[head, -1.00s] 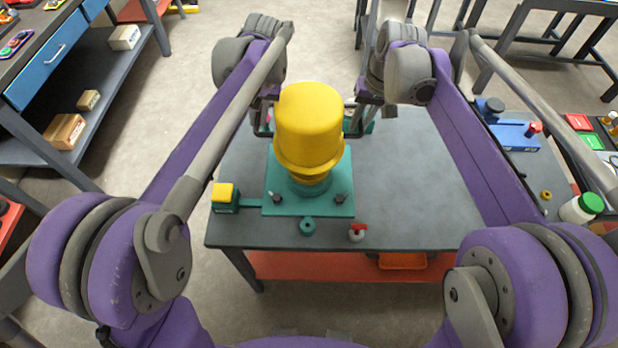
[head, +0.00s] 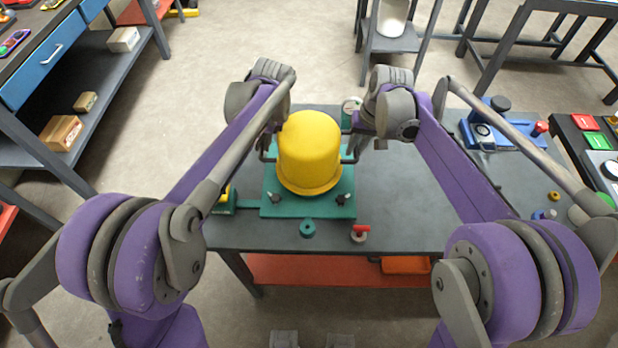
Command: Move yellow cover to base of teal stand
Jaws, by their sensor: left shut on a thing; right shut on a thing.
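The yellow cover (head: 309,150) is a domed cylinder with a flared rim and a dark handle on each side. It stands upright over the teal stand (head: 290,209), its rim low at the square base plate. I cannot tell whether the rim touches the plate. The cover hides the middle of the stand. My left gripper (head: 267,152) is shut on the cover's left handle and my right gripper (head: 351,154) on its right handle. Both fingertips are partly hidden by the cover and my arms.
The stand is on a dark grey table (head: 410,200). A teal ring (head: 307,228) and a red-handled fitting (head: 360,233) lie in front of it. A teal and yellow block (head: 222,205) is at its left. A blue device (head: 500,136) stands right. The table's middle right is clear.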

